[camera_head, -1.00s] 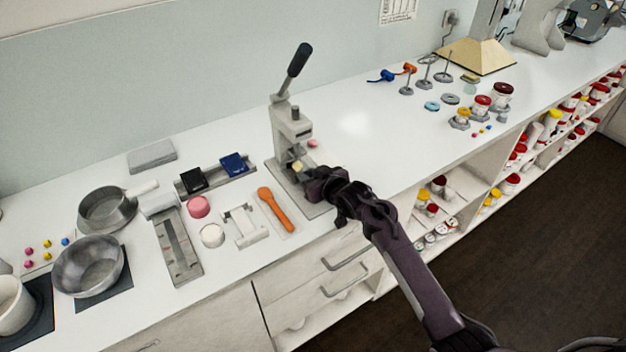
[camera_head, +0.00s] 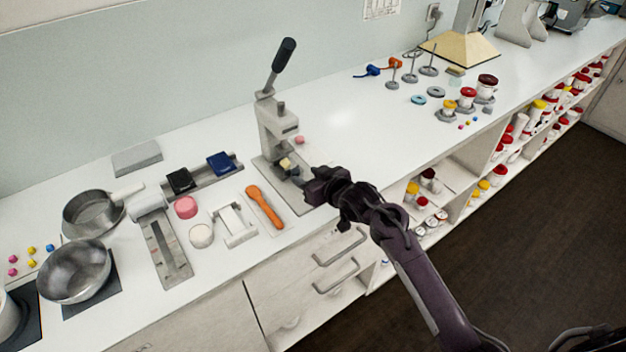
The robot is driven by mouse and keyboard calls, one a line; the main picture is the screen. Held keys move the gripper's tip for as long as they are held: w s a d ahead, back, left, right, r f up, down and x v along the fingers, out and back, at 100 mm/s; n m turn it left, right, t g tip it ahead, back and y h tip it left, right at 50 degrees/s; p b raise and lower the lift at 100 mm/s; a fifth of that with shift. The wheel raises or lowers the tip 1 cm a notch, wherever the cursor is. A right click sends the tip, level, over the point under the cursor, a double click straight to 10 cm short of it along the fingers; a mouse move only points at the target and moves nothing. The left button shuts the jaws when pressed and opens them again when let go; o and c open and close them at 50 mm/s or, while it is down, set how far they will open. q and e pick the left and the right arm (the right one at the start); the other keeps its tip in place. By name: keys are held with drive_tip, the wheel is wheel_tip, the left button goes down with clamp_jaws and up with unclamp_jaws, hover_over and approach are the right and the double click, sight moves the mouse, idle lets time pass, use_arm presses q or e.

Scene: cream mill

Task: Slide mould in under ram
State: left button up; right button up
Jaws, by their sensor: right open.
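The hand press (camera_head: 277,128) stands on the counter with its dark-handled lever (camera_head: 283,58) tilted up, so its ram is raised. A small cream-yellow block, which looks like the mould (camera_head: 286,163), sits low at the front of the press, close to the ram; I cannot tell if it is fully under it. My right gripper (camera_head: 306,183) is open at the front right of the press base (camera_head: 266,172), just beside the block. Its fingers are small and dark, and whether they touch the block cannot be told. My left gripper does not show.
An orange spatula (camera_head: 264,206) lies left of the press, beside a white stand (camera_head: 235,222). Pink (camera_head: 186,207) and white (camera_head: 201,235) round pieces, pans and bowls stand further left. A pink piece (camera_head: 300,140) lies behind the press.

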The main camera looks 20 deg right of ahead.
drive_tip(key=shift+v, duration=1.3)
drive_tip(key=s+d+f+m+g+h, duration=0.15)
drive_tip(key=s+g, duration=0.35)
drive_tip(key=s, duration=1.1)
drive_tip(key=s+d+f+m+g+h, duration=0.1)
drive_tip(key=s+f+g+h, duration=0.2)
drive_tip(key=s, duration=1.2)
wheel_tip(320, 180, down, 29)
drive_tip(key=s+g, duration=0.2)
drive_tip(key=g, duration=0.1)
drive_tip(key=s+d+f, duration=0.2)
drive_tip(key=s+f, duration=0.7)
drive_tip(key=s+d+f, duration=0.2)
drive_tip(key=s+f, duration=0.7)
drive_tip(key=s, duration=0.1)
drive_tip(key=shift+n+g, duration=0.4)
drive_tip(key=shift+n, duration=0.05)
